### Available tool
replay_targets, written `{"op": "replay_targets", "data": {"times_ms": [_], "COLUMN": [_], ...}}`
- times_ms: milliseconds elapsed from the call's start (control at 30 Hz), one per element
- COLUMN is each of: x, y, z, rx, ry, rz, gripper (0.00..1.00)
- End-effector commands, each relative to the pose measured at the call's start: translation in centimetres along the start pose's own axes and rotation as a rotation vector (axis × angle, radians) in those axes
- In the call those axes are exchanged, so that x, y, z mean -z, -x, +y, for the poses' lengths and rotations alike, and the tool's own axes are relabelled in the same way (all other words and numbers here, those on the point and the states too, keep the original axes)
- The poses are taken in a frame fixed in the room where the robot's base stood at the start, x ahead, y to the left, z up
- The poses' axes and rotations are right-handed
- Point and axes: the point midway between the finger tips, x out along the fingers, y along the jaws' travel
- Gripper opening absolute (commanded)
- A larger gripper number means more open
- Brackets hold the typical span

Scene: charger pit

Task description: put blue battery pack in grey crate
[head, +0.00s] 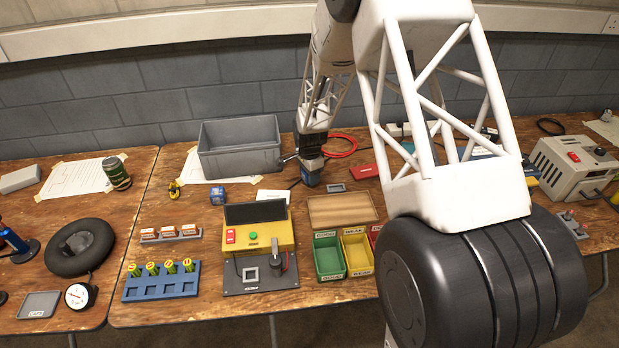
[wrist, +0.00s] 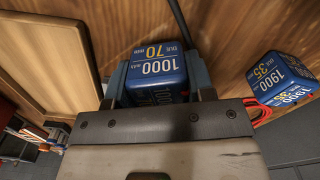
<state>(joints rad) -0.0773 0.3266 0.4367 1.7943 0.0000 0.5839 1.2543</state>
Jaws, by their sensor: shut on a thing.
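My gripper (head: 309,172) points down near the middle of the table, to the right of the grey crate. In the wrist view, my gripper (wrist: 158,82) is shut on a blue battery pack (wrist: 157,62) marked 1000 mAh and 70. In the head view this pack (head: 311,180) is mostly hidden by the fingers; I cannot tell if it touches the table.
A wooden tray (head: 342,209) and green bin (head: 328,257) stand front right. A red cable (head: 341,145) lies behind. My arm hides much of the right.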

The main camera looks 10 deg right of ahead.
Motion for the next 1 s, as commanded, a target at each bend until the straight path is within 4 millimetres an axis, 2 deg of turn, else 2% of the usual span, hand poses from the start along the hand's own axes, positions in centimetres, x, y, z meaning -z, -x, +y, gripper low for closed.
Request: {"op": "replay_targets", "data": {"times_ms": [167, 800, 1000], "x": [0.0, -3.2, -4.1], "y": [2.3, 3.0, 3.3], "z": [-0.1, 9.9, 12.4], "rx": [0.002, -0.001, 0.002], "ry": [0.0, 0.0, 0.0], "rz": [0.001, 0.0, 0.001], "gripper": [0.14, 0.14, 0.14]}}
